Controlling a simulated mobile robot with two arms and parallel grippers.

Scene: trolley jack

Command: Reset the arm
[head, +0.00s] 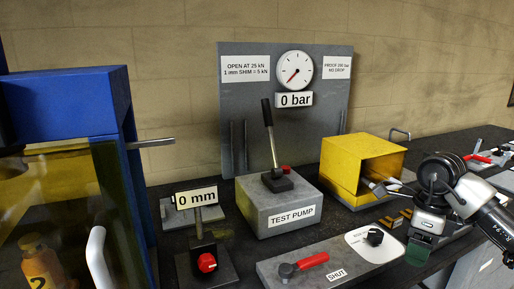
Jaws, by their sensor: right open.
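My right gripper (419,248) is at the right, pointing down over the bench near the front edge; its jaws are open and I see nothing between them. No object in view is marked as the arm of the task. A black-handled lever (271,135) stands nearly upright on the grey test pump block (279,205), clear of my gripper. A red lever (304,262) lies on a grey plate marked SHUT, left of my gripper. My left gripper is not in view.
A yellow open box (362,160) stands behind my right gripper. A gauge panel (285,120) reads 0 bar. A 0 mm sign (197,198) stands behind a red knob (207,262). A blue frame (70,105) with a clear guard fills the left; an orange bottle (40,262) is behind it.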

